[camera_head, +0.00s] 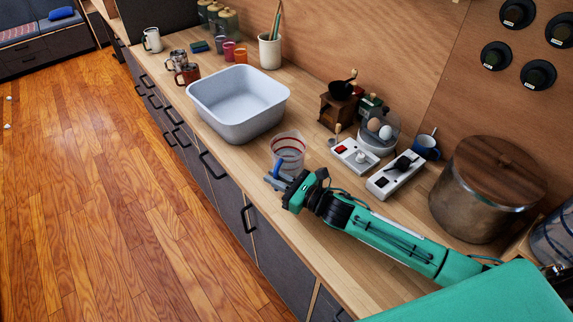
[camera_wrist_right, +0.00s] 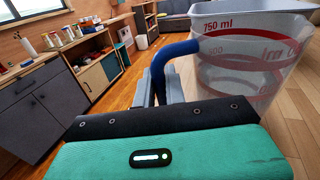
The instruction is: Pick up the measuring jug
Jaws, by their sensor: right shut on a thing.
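The measuring jug (camera_head: 289,148) is clear with red markings and a blue handle. It is upright at the front part of the wooden counter, just beyond my right gripper (camera_head: 278,180). In the right wrist view the jug (camera_wrist_right: 245,60) fills the upper right, and its blue handle (camera_wrist_right: 160,62) comes down between the fingers of my right gripper (camera_wrist_right: 160,92). The right gripper is shut on the handle. I cannot tell whether the jug's base touches the counter. My left gripper is not in view.
A grey basin (camera_head: 238,103) stands left of the jug. A large lidded pot (camera_head: 478,200) stands near my right arm. The counter's front edge is close to the jug.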

